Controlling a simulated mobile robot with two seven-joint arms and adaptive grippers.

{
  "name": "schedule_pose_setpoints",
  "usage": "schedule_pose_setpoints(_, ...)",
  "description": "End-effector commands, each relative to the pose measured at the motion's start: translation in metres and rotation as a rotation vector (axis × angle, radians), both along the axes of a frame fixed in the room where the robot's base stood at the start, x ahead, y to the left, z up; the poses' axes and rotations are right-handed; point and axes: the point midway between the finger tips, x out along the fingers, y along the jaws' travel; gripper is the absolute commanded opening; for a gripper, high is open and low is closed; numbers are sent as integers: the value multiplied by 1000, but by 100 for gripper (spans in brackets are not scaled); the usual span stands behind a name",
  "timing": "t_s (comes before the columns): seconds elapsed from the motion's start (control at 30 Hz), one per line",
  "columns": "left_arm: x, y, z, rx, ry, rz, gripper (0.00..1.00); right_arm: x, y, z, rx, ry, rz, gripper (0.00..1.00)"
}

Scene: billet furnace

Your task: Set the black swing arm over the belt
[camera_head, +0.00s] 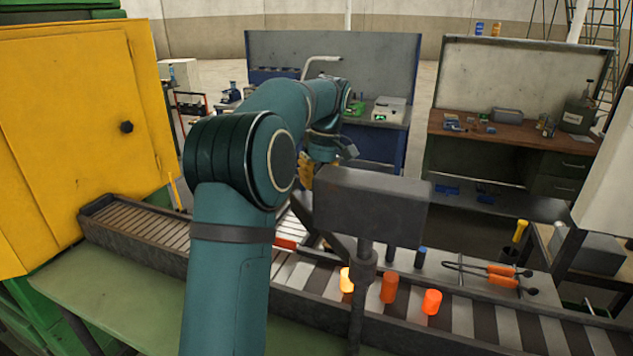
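The belt (462,316), with light and dark slats, runs from the yellow cabinet towards the lower right. A grey box (370,205) on a dark post stands in front of it. A black bar, seemingly the swing arm (335,236), slants up and left from the post, over or beside the belt; which one I cannot tell. My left arm reaches up from the bottom, and its gripper (308,178) is beyond the wrist, near the bar's upper end. Its fingers are mostly hidden, so contact and opening cannot be told. My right gripper is out of view.
Glowing orange billets (389,288) stand along the belt, with dark cylinders (420,257) behind. Orange-handled tongs (490,272) lie to the right. The yellow cabinet (75,130) blocks the left. Workbenches (510,140) stand at the back.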

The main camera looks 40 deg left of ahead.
Motion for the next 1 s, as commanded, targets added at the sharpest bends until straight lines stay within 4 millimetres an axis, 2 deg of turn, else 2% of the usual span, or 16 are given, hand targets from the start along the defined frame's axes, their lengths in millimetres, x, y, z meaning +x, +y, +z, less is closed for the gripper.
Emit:
schedule_pose_setpoints(0.1,-3,0,-6,-6,20,5,0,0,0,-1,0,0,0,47)
schedule_pose_setpoints(0.17,-3,0,-6,-5,20,4,21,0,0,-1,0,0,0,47)
schedule_pose_setpoints(0.2,-3,0,-6,-5,19,4,35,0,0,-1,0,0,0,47)
schedule_pose_setpoints(0.23,-3,0,-5,-5,18,4,42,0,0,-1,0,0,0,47)
schedule_pose_setpoints(0.63,0,0,4,-1,8,2,42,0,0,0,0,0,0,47)
schedule_pose_setpoints(1.0,9,-3,53,-2,9,3,42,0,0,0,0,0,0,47)
